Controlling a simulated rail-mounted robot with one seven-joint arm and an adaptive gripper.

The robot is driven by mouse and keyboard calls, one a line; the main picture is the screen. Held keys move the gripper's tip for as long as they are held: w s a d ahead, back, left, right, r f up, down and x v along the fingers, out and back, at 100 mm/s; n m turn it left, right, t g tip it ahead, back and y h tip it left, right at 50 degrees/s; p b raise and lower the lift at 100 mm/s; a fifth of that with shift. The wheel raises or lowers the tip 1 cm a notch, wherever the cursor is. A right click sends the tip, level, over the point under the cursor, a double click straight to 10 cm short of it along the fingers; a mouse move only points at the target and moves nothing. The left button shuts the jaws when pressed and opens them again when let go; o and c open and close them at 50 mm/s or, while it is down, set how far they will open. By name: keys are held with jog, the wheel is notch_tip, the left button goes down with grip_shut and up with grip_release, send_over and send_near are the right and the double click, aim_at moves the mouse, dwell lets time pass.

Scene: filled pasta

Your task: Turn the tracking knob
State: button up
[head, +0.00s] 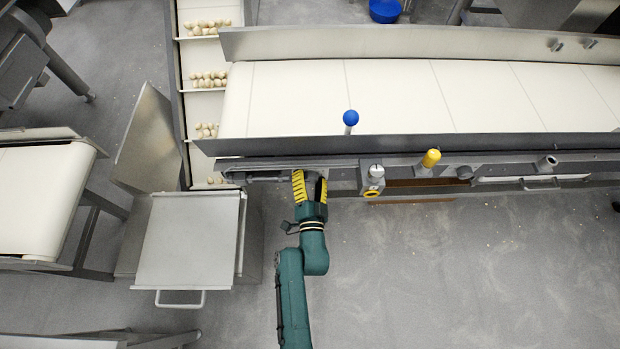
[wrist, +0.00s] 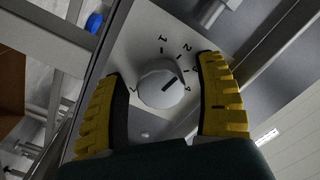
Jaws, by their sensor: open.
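The tracking knob (wrist: 161,86) is a round pale grey dial on a light metal plate (wrist: 133,52) marked with ticks and numbers. A dark pointer line on the knob slants toward the upper right. My gripper (wrist: 168,78) is open, with one yellow ridged finger on each side of the knob. A gap shows between the knob and each finger; I cannot tell how deep the fingers reach around it. In the head view my gripper (head: 310,181) is at the front frame of the wide conveyor (head: 290,163), and the knob is not discernible there.
A grey switch box (head: 376,172) with a yellow ring is just right of my gripper. A blue-topped lever (head: 350,118) and a yellow-capped post (head: 430,159) stand along the conveyor edge. A metal-topped cart (head: 190,240) is at left. The floor at right is clear.

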jog(key=c, duration=1.2)
jog(key=shift+n, duration=0.4)
jog(key=n, duration=0.2)
jog(key=shift+n+p, duration=0.4)
jog(key=shift+f+n+p, duration=0.1)
jog(key=shift+n+p, duration=0.25)
jog(key=shift+n, duration=1.85)
jog(key=o, duration=1.2)
jog(key=shift+s+d, duration=0.1)
